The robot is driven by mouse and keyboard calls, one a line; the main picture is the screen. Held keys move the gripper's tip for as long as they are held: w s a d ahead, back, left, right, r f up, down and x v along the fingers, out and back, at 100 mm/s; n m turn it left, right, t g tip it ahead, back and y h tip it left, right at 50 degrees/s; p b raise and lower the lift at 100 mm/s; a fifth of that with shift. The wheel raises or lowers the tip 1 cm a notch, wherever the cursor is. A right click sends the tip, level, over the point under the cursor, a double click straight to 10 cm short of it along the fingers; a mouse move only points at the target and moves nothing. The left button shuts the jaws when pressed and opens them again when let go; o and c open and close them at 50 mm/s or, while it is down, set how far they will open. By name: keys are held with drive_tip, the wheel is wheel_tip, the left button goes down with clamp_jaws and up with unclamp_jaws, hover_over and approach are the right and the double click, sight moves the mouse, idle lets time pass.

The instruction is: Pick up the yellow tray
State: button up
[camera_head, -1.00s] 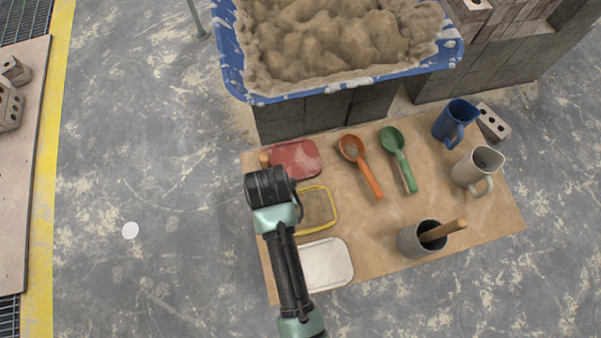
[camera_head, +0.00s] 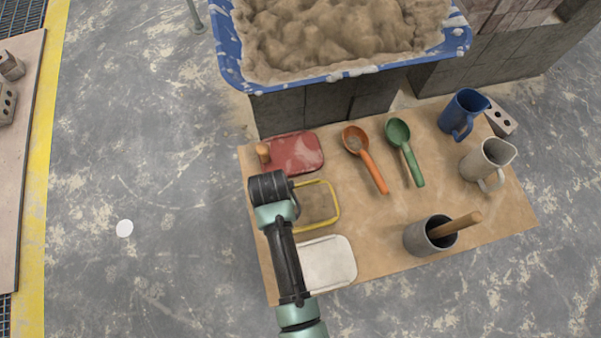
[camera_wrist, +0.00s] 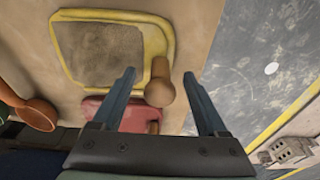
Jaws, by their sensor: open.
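The yellow tray (camera_head: 337,208) lies flat on the brown board, between a red tray and a white tray. It has a yellow rim and a dull brown inside, and its left end is hidden behind my arm in the head view. In the wrist view the yellow tray (camera_wrist: 163,42) is at the upper left, with a wooden handle (camera_wrist: 160,84) at its right end. My gripper (camera_wrist: 159,73) is open, its two fingers on either side of that handle in the picture, and nothing is gripped. I cannot tell how far above it they are.
The red tray (camera_head: 298,152) and white tray (camera_head: 328,262) lie close by. Orange (camera_head: 366,160) and green (camera_head: 404,150) scoops, a grey pot (camera_head: 420,238), blue (camera_head: 460,115) and beige (camera_head: 487,162) jugs stand right. A sand-filled blue tub (camera_head: 232,60) is behind.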

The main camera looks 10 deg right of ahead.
clamp_jaws()
idle(1.2)
drive_tip(key=shift+r, duration=0.1)
